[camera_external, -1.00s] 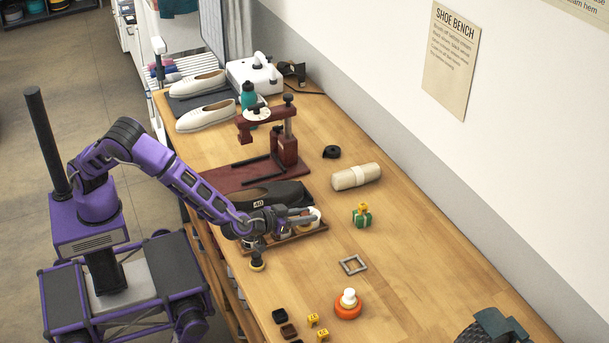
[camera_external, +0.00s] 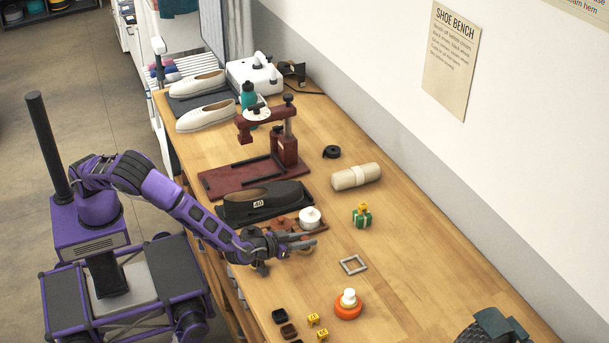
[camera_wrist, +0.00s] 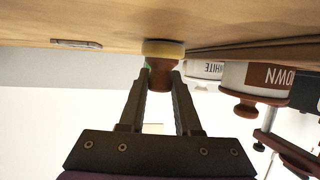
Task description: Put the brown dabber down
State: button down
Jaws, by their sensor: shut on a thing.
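In the wrist view, which looks upside down, the brown dabber (camera_wrist: 161,73) has a brown handle and a pale yellow pad. My gripper (camera_wrist: 160,80) is shut on its handle. The pad is at the wooden tabletop or very close to it; I cannot tell if it touches. The held dabber is not clearly visible there.
A dark shoe (camera_external: 262,200) is behind. Bench between is clear.

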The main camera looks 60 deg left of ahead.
jog(key=shift+s+a+f, duration=0.15)
jog(key=shift+f, duration=0.45)
jog(key=c, duration=0.7)
grip_release()
jog(key=shift+f, duration=0.1)
jog(key=shift+o, duration=0.5)
jog(key=shift+s+f, duration=0.1)
jog(key=shift+r, duration=0.35)
jog(key=shift+s+d+r, duration=0.2)
jog(key=v, duration=0.7)
jog(key=p+v, duration=0.1)
jog(key=v, duration=0.3)
jog(key=shift+d+r, duration=0.1)
jog(key=shift+r, duration=0.4)
